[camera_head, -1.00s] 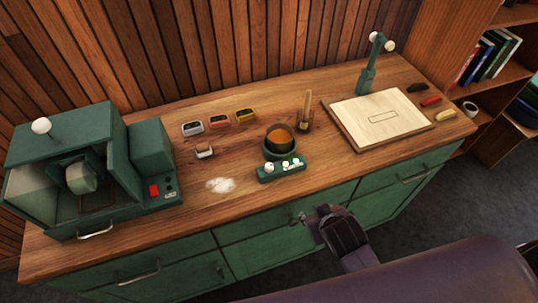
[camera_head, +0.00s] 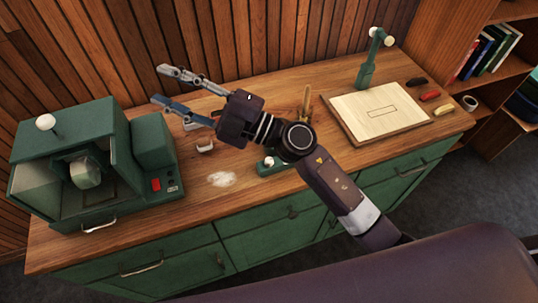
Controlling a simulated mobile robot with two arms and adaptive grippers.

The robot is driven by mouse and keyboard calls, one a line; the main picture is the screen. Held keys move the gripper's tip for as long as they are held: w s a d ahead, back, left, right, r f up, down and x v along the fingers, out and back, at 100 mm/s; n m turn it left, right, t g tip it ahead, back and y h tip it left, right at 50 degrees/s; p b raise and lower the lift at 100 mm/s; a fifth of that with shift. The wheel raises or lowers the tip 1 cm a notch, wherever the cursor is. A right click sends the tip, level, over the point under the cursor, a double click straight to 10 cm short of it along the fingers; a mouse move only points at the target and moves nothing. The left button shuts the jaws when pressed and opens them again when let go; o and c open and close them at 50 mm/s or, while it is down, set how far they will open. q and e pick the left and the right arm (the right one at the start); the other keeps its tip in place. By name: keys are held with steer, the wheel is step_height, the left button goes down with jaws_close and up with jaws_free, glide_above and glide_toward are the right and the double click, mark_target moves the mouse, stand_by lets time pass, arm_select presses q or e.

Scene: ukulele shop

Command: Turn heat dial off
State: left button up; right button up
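A green control box (camera_head: 265,169) with a pale knob (camera_head: 269,161) sits near the counter's front edge; my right arm hides most of it. A green machine (camera_head: 80,170) at the left has a front panel with a red switch (camera_head: 156,184) and small dark controls. I cannot tell which control is the heat dial. My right gripper (camera_head: 159,84) is open and empty, its fingers spread and pointing left over the back of the counter, above and left of the control box. It touches no control that I can see. My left gripper is out of view.
A wooden board (camera_head: 378,115) lies at the right beside a green stand (camera_head: 368,70). White powder (camera_head: 222,179) and a small block (camera_head: 204,146) lie left of the control box. A brush-like tool (camera_head: 306,103) stands behind my arm. The pot is hidden.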

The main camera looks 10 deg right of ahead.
steer(key=s+a+f+n+g+h, duration=0.2)
steer(key=s+a+f+n+g, duration=0.25)
steer(key=f+n+g, duration=0.2)
steer(key=g+h, duration=0.4)
steer(key=h, duration=1.3)
glide_above(269, 159)
steer(key=shift+m, duration=0.25)
step_height(269, 159, down, 15)
steer(key=shift+a+f+p, duration=0.1)
steer(key=shift+f+p, duration=0.05)
steer(key=shift+p, duration=0.2)
steer(key=shift+d+f, duration=0.15)
steer(key=shift+d, duration=0.05)
step_height(269, 159, down, 6)
steer(key=p, duration=0.2)
steer(key=shift+p, duration=0.35)
steer(key=shift+f, duration=0.7)
jaws_close()
